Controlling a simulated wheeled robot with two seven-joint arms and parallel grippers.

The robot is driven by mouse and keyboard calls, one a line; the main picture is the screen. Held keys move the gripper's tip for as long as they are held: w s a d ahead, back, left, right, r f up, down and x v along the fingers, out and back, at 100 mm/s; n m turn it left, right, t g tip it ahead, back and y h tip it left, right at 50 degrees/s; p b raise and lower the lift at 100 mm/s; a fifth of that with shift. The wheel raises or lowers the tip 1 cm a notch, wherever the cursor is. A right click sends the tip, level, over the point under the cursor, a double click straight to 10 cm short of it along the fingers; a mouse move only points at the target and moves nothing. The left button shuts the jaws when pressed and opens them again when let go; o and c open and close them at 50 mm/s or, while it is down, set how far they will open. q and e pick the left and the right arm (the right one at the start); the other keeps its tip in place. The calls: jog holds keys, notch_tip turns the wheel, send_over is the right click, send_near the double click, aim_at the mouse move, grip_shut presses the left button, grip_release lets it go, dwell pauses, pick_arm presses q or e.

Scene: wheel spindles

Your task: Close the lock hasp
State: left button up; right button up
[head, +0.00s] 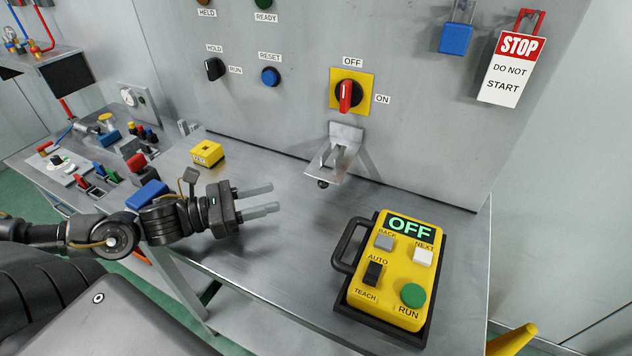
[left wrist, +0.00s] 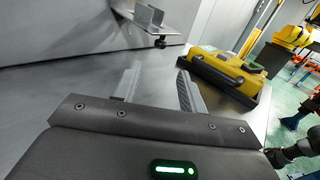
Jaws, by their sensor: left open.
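The lock hasp (head: 338,154) is a grey metal bracket on the panel, below the red rotary switch (head: 346,95) on its yellow plate, which stands by the OFF label. Its flap juts out from the panel over the table, with a dark knob under it. The hasp also shows at the top of the left wrist view (left wrist: 148,20). My left gripper (head: 276,198) is open and empty above the table, left of the hasp and lower in the head view, apart from it. My right gripper is in neither view.
A yellow pendant (head: 397,270) in a black tray lies on the table at front right. A small yellow block (head: 207,153) sits at the back left. A blue padlock (head: 455,38) and a STOP tag (head: 511,68) hang on the panel. The table between gripper and hasp is clear.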

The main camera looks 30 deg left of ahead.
pick_arm(q)
jog(key=shift+w+d, duration=0.1)
jog(key=shift+w+d+b, duration=0.3)
jog(key=shift+w+d, duration=0.05)
jog(key=shift+w, duration=0.15)
jog(key=shift+w+d, duration=0.3)
jog(key=shift+w+d+r, duration=0.1)
jog(key=shift+w+d, duration=0.1)
jog(key=shift+w, duration=0.05)
jog(key=p+x, duration=0.1)
jog(key=x, duration=0.5)
jog(key=shift+w+d+p, duration=0.15)
jog(key=shift+p, duration=0.25)
jog(key=shift+w+d, duration=0.4)
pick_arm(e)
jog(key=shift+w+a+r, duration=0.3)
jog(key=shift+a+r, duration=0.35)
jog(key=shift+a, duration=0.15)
